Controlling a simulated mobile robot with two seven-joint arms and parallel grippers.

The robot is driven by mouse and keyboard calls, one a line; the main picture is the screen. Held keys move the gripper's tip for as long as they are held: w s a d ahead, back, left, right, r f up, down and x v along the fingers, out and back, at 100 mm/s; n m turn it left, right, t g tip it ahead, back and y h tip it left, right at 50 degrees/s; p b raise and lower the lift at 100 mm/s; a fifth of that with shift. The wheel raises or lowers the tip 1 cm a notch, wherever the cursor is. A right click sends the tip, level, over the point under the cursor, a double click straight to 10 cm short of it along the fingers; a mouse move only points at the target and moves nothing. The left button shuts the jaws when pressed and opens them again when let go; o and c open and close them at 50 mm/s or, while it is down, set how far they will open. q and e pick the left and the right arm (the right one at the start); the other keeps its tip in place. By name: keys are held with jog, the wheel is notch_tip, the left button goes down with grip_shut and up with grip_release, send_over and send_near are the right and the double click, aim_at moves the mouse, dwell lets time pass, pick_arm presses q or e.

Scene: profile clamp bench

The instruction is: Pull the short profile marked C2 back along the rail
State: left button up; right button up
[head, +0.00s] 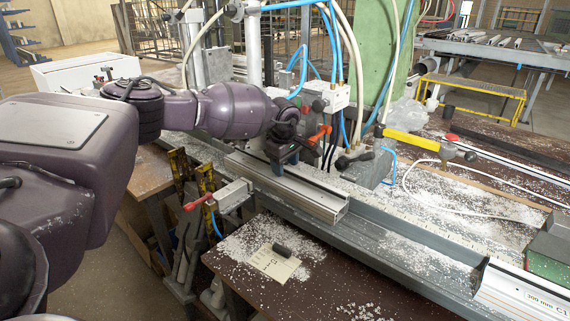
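A short silver aluminium profile (310,199) lies along the rail (395,243) near the middle of the head view. I cannot read a C2 mark on it. My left gripper (284,166) is at the profile's upper back edge, pointing down. Its fingertips are small and dark, so I cannot tell whether they are open or closed on the profile. A second profile (525,293), labelled "350 mm C1", lies at the lower right end of the rail. My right gripper is not in view.
A clamp unit with hoses and red levers (322,97) stands just behind the profile. A red-handled clamp (232,195) is at the front left. A yellow-handled tool (408,138) lies behind the rail. The rail between the two profiles is clear apart from white chips.

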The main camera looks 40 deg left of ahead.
pick_arm(q)
jog(key=shift+r, duration=0.1)
jog(key=shift+r, duration=0.2)
notch_tip(320, 180, up, 10)
jog(key=s+p, duration=0.1)
jog(key=shift+s+d, duration=0.35)
jog(key=shift+d, duration=0.05)
